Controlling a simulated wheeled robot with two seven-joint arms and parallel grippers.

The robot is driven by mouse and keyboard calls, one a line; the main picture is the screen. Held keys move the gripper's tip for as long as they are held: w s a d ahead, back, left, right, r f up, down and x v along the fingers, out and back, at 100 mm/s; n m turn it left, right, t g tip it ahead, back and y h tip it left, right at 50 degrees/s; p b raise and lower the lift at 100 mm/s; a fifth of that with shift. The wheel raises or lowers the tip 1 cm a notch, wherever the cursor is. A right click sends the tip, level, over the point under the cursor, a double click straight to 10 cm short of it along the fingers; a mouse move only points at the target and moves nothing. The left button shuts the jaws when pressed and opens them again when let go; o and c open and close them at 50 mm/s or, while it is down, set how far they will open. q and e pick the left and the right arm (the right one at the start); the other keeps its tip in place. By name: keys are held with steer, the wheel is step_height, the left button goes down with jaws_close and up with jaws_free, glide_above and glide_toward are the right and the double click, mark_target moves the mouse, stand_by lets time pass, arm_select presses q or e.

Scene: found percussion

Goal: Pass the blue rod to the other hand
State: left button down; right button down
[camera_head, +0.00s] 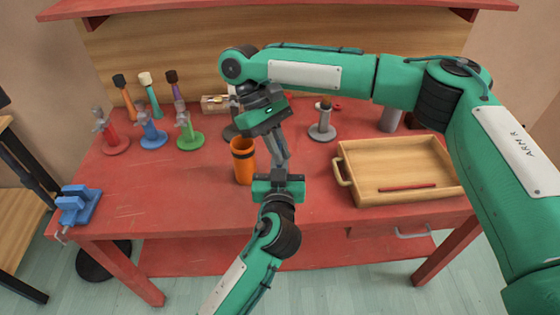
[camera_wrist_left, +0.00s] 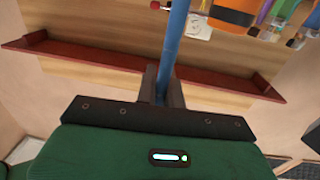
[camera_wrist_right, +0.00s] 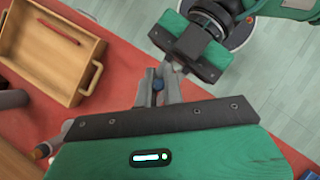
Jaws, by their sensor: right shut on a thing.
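The blue rod shows in the left wrist view (camera_wrist_left: 174,45), running up from between the fingers of my left gripper (camera_wrist_left: 163,88). Those fingers sit close against both its sides. The two grippers are nearly tip to tip. The rod is mostly hidden there by the grippers.
An orange cup (camera_head: 243,160) stands just left of the grippers. A wooden tray (camera_head: 400,147) with a red stick (camera_head: 407,188) is at the right. Several coloured stands, including a green one (camera_head: 188,138), are at the left and back. A blue vise (camera_head: 78,204) is at the table's left corner.

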steer(key=c, duration=1.5)
jaws_free()
steer(key=shift+a, duration=0.1)
steer(key=shift+o, duration=0.2)
